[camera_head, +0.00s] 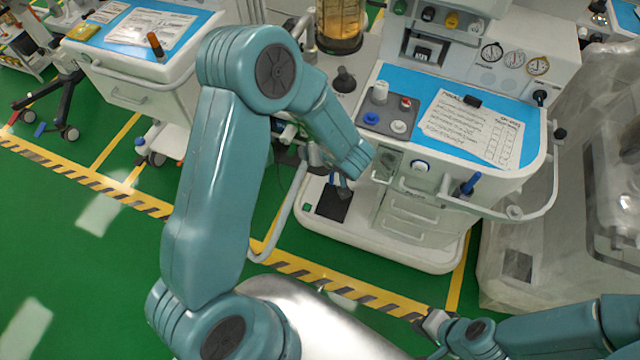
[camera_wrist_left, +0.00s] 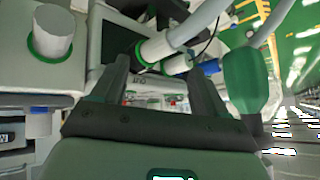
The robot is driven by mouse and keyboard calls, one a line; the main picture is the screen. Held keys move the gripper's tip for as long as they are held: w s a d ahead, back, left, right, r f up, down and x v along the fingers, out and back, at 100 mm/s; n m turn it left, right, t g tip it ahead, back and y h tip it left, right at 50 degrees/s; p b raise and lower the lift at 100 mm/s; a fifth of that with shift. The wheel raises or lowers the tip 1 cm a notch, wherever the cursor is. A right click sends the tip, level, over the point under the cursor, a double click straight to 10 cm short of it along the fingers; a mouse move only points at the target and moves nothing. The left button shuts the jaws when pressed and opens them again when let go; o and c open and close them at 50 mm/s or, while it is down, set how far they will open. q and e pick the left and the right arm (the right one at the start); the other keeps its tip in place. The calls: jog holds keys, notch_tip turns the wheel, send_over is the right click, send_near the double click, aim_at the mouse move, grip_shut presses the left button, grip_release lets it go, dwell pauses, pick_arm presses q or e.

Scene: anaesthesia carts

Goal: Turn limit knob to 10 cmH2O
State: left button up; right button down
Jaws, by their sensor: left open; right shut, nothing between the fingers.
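I cannot tell for sure which part is the limit knob, and no 10 cmH2O mark is readable. In the left wrist view, a white cylinder with a green ring (camera_wrist_left: 52,32) stands at the upper left. A smaller white, green-ringed fitting (camera_wrist_left: 155,48) lies just beyond my left gripper (camera_wrist_left: 158,68), which is open; contact is unclear. In the head view, my left forearm mostly hides that gripper beside the anaesthesia machine (camera_head: 420,255). My right gripper (camera_head: 434,325) is shut and empty at the bottom, away from the machine.
The machine's blue worktop (camera_head: 515,115) carries a printed sheet (camera_head: 470,128) and a grey tray with knobs. A rail curves round its right side. A covered unit (camera_head: 525,230) stands at the right, another cart (camera_head: 130,75) at the upper left. Green floor is free at the left.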

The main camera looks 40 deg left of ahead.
pick_arm(q)
notch_tip(320, 180, down, 9)
jog(key=s+d+m+h+b, duration=0.2)
jog(key=shift+s+m+t+b, duration=0.3)
jog(key=shift+m+b, duration=0.05)
jog(key=shift+m, duration=0.05)
jog(key=shift+d+f, duration=0.1)
